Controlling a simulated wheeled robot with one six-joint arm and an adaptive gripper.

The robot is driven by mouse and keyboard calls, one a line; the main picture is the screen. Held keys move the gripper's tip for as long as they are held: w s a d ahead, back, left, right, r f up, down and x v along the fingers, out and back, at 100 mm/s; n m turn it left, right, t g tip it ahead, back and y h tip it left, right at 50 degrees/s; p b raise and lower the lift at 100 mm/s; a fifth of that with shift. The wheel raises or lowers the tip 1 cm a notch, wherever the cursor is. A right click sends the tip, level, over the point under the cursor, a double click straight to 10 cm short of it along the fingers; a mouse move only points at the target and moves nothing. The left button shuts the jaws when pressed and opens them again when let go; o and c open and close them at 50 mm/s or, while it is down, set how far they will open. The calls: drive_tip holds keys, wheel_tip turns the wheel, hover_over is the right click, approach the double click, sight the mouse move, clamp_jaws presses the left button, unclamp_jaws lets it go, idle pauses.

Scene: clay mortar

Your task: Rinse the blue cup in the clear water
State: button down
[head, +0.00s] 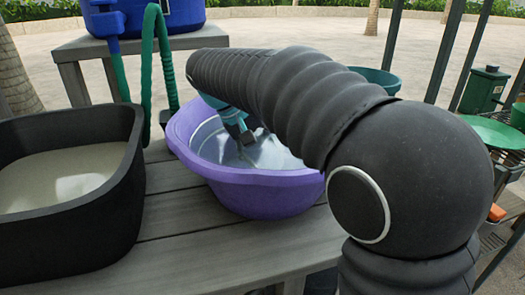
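A purple basin (265,200) stands on the grey slatted table and holds clear water (268,155). My gripper (242,136) reaches down inside the basin, over its left part. A small teal part shows between my arm and the dark fingers; I cannot tell whether it is part of the gripper or something held. My arm covers the right and far side of the basin. I cannot make out a blue cup for certain.
A black tub (75,225) with cloudy whitish water (60,178) stands left of the basin. Behind are a blue water container (160,17) on a raised stand and a green hose (147,60). A teal bowl (385,78), a green box (484,90) and a green plate (495,131) are at right.

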drive_tip(key=shift+r, duration=0.2)
drive_tip(key=shift+a+p, duration=0.15)
drive_tip(key=shift+p, duration=0.2)
drive_tip(key=shift+s+a, duration=0.2)
drive_tip(key=shift+a, duration=0.3)
drive_tip(key=shift+w+d, duration=0.2)
drive_tip(key=shift+d, duration=0.45)
drive_tip(key=shift+w+d, duration=0.2)
drive_tip(key=shift+d, duration=0.4)
drive_tip(key=shift+s+a+p, duration=0.2)
drive_tip(key=shift+a+p, duration=0.05)
drive_tip(key=shift+a, duration=0.4)
drive_tip(key=shift+s+a+p, duration=0.2)
drive_tip(key=shift+a, duration=0.4)
drive_tip(key=shift+w+d, duration=0.2)
drive_tip(key=shift+d, duration=0.45)
drive_tip(key=shift+w+d, duration=0.15)
drive_tip(key=shift+d, duration=0.45)
drive_tip(key=shift+s+a, duration=0.2)
drive_tip(key=shift+a, duration=0.45)
drive_tip(key=shift+s+a, duration=0.15)
drive_tip(key=shift+a, duration=0.45)
drive_tip(key=shift+w+d, duration=0.2)
drive_tip(key=shift+d, duration=0.45)
